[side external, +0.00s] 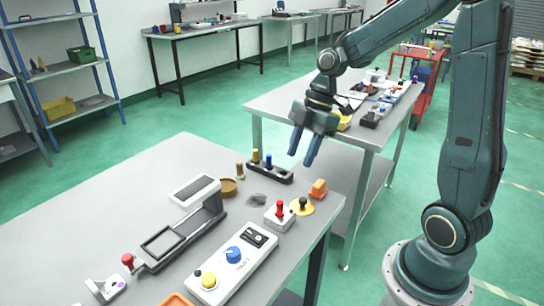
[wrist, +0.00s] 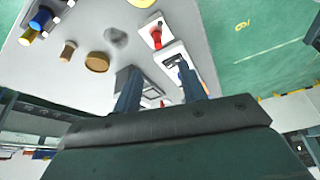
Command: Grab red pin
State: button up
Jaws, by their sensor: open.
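The red pin (side external: 280,209) stands upright in a small white base (side external: 276,221) near the right edge of the grey table. In the wrist view the red pin (wrist: 156,38) shows above and between my fingertips, on its white base. My gripper (side external: 301,158) is open and empty, in the air above and behind the pin, clearly apart from it. Its two blue fingers (wrist: 160,74) point toward the table in the wrist view.
A white control box (side external: 233,266) with a blue knob lies in front. A black holder (side external: 270,171) with yellow and blue pegs stands behind.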

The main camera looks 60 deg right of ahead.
aim_at(282, 201)
jog(key=shift+w+d+f+n, duration=0.2)
jog(key=shift+d+f+n, duration=0.1)
jog(key=shift+f, duration=0.1)
jog(key=shift+a+f, duration=0.1)
jog(key=x, duration=0.8)
jog(key=shift+a, duration=0.2)
jog(key=shift+f, duration=0.1)
jog(key=shift+x, duration=2.6)
jog(key=shift+w+a, duration=0.15)
jog(key=shift+a, duration=0.05)
grip_shut()
